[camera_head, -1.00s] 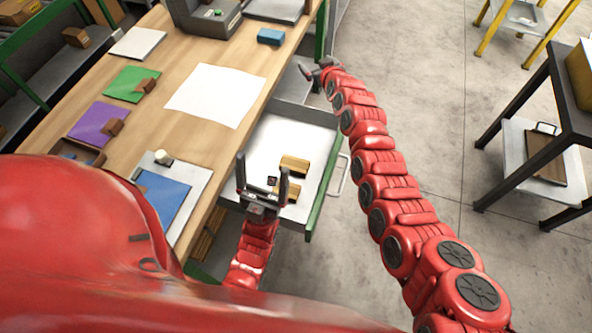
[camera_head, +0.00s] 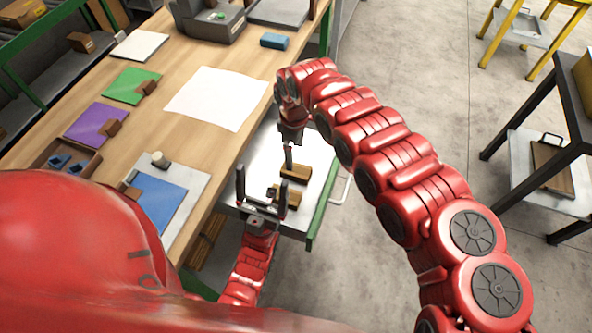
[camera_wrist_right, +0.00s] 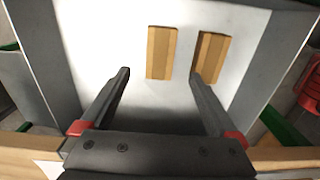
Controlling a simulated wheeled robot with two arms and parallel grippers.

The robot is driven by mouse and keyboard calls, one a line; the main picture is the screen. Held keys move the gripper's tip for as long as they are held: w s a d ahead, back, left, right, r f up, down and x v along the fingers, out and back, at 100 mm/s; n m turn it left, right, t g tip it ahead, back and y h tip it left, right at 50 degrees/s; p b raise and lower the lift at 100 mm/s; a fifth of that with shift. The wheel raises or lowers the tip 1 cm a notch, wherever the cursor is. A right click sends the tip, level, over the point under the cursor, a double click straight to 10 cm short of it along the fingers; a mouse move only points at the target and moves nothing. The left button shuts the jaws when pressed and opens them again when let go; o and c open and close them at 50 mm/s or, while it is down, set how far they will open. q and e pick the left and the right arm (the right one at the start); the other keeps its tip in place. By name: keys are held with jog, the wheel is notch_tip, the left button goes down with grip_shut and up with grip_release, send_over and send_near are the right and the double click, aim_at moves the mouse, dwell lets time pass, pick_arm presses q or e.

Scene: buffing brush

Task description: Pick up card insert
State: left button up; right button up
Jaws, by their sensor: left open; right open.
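No object here can be surely told as the card insert. Two wooden blocks, the upper one (camera_head: 297,179) and the lower one (camera_head: 293,198), lie in the open drawer (camera_head: 317,158). In the right wrist view they appear as a left block (camera_wrist_right: 161,52) and a right block (camera_wrist_right: 211,50), side by side and apart. My right gripper (camera_head: 289,158) is open over the drawer; in the right wrist view its fingertips (camera_wrist_right: 160,76) point toward the left block, with nothing between them. My left gripper (camera_head: 262,188) is open over the drawer's near side, partly hiding the lower block's surroundings.
The workbench left of the drawer holds a white sheet (camera_head: 215,98), a green card (camera_head: 131,86), a purple card (camera_head: 96,124) and a blue panel (camera_head: 161,202). A blue block (camera_head: 274,41) lies near the edge. A dark-framed cart (camera_head: 545,150) stands right; floor between is clear.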

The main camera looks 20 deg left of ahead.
aim_at(296, 169)
notch_tip(296, 169, down, 4)
jog(key=shift+a+r, duration=0.1)
jog(key=shift+r, duration=0.05)
jog(key=f, duration=0.5)
jog(key=shift+d+f, duration=0.3)
jog(key=shift+r, duration=0.1)
jog(key=shift+c, duration=0.2)
jog(key=c, duration=1.4)
